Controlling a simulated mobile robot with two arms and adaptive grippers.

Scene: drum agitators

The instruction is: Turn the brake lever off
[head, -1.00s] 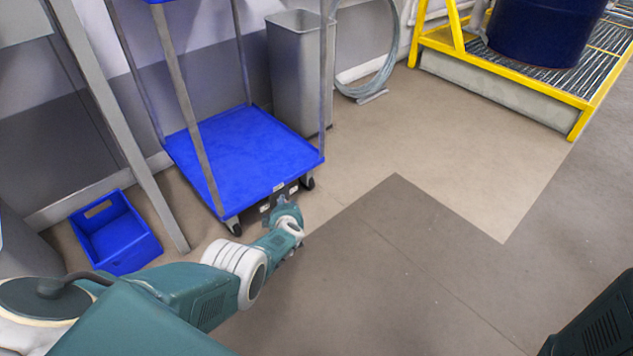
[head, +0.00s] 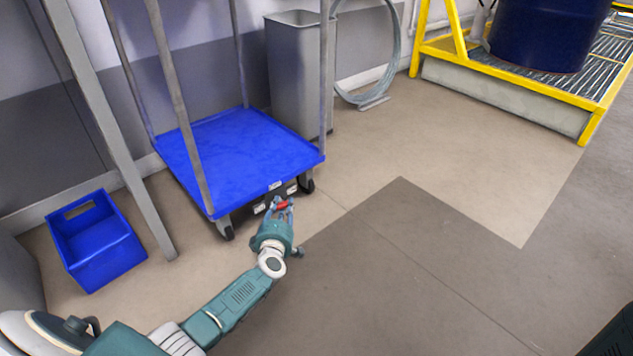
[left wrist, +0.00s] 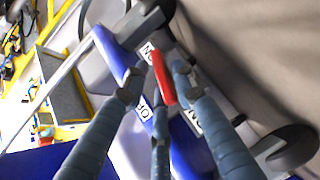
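The red brake lever (head: 282,204) is at the lower front edge of the blue-decked cart (head: 240,150). It also shows in the left wrist view (left wrist: 163,80), upright in the picture and slightly tilted, with white lettered labels beside it. My left gripper (head: 279,208) is at the lever. In the left wrist view its fingers (left wrist: 155,88) are spread around the lever, with a gap on the left side. The right finger is close to the lever; I cannot tell if it touches. My right gripper is out of view.
A blue bin (head: 95,245) sits on the floor left of the cart, beside a grey post. A yellow-framed drum platform (head: 505,98) is at the right. The floor at front right is clear.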

